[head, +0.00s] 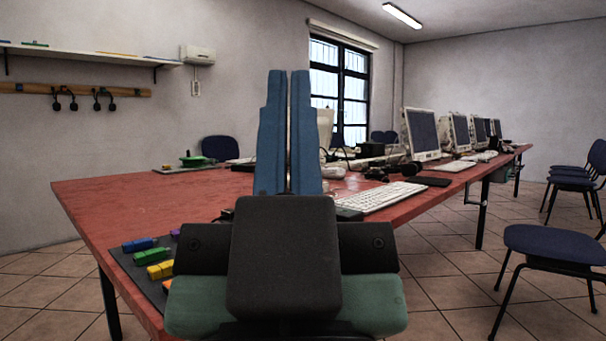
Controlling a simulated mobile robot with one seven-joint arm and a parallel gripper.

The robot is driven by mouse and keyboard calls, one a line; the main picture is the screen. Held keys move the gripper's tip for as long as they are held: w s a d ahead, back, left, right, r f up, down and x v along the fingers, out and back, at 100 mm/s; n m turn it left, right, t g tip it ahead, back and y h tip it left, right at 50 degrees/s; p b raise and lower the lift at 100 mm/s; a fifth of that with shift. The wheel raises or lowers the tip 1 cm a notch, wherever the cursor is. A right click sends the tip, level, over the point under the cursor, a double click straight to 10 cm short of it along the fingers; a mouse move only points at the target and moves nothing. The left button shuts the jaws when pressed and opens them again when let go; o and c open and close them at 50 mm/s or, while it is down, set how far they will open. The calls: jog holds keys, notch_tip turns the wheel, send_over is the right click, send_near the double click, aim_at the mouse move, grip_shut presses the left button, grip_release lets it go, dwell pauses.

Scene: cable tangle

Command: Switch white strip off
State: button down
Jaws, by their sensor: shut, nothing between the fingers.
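My gripper (288,80) points up in front of the head camera, with two blue fingers side by side and only a thin gap between them. It is shut and empty. It hides the middle of the red table (130,205). I cannot make out a white power strip or its switch for certain. Small pale and dark items crowd the table right of the fingers, too small to tell apart.
A white keyboard (383,196) and a dark pad (428,181) lie right of my gripper. Several monitors (421,130) line the table's right side. Blue and yellow blocks (153,255) lie on a dark mat at front left. A chair (560,245) stands at right.

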notch_tip(320, 180, up, 55)
jog(key=p, duration=5.3)
jog(key=shift+p, duration=0.3)
jog(key=shift+f, duration=0.15)
